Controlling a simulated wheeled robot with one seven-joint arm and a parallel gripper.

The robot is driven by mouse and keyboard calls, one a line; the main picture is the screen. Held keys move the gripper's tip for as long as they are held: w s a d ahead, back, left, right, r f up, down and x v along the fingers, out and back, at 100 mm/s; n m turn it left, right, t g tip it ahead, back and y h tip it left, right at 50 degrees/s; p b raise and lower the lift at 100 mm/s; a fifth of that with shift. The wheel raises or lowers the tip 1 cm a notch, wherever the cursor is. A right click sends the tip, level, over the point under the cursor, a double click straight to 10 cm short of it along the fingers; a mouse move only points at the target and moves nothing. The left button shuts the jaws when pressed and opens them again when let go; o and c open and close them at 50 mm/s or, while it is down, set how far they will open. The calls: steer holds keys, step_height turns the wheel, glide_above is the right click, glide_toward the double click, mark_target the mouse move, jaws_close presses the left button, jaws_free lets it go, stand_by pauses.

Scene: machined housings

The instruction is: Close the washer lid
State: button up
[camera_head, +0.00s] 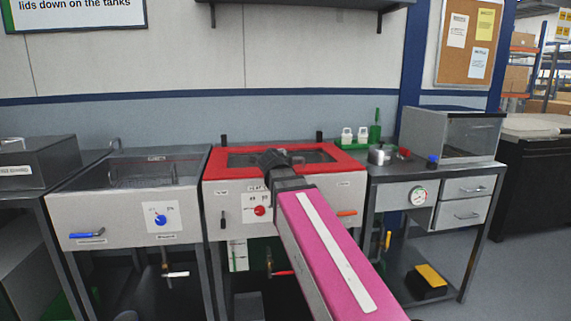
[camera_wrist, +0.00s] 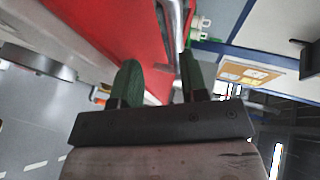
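The washer is the middle tank unit (camera_head: 232,210), with a grey front, a red knob and an orange front handle. Its red-framed lid (camera_head: 215,158) with a dark window looks flat across the top; I cannot tell whether it is fully seated. My gripper (camera_head: 275,160) is over the lid's front middle, at the end of my pink arm link; its fingertips are hidden there. In the wrist view its two dark green fingers (camera_wrist: 160,78) stand apart, with the red surface (camera_wrist: 110,35) beyond and a grey bar (camera_wrist: 170,25) close by. Contact is unclear.
A left tank (camera_head: 125,200) with a blue knob and basket stands beside the washer. A right bench (camera_head: 445,200) carries a clear-fronted box (camera_head: 455,135), a pot (camera_head: 382,154) and a green tray of bottles (camera_head: 352,143). A shelf (camera_head: 300,5) hangs above.

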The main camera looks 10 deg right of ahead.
steer(key=v, duration=0.8)
steer(key=shift+s+r, duration=0.15)
steer(key=s+d+f+n+g+y, duration=0.1)
steer(key=d+f+n+g, duration=0.3)
steer(key=f, duration=0.8)
steer(key=s+f+n+g+y, duration=0.1)
steer(key=s+f+n+g, duration=0.1)
steer(key=f+n, duration=0.65)
steer(key=s+f+n+g+y, duration=0.1)
steer(key=s+f+n+g, duration=0.2)
steer(key=f, duration=0.8)
steer(key=s+f+n+g+y, duration=0.2)
steer(key=s+f+n, duration=0.3)
steer(key=s+f, duration=0.3)
steer(key=shift+s+d+f+g+y, duration=0.15)
steer(key=shift+d+f+g+y, duration=0.2)
steer(key=shift+f+g, duration=1.1)
steer(key=shift+f+n+t, duration=0.25)
steer(key=shift+f+t, duration=0.3)
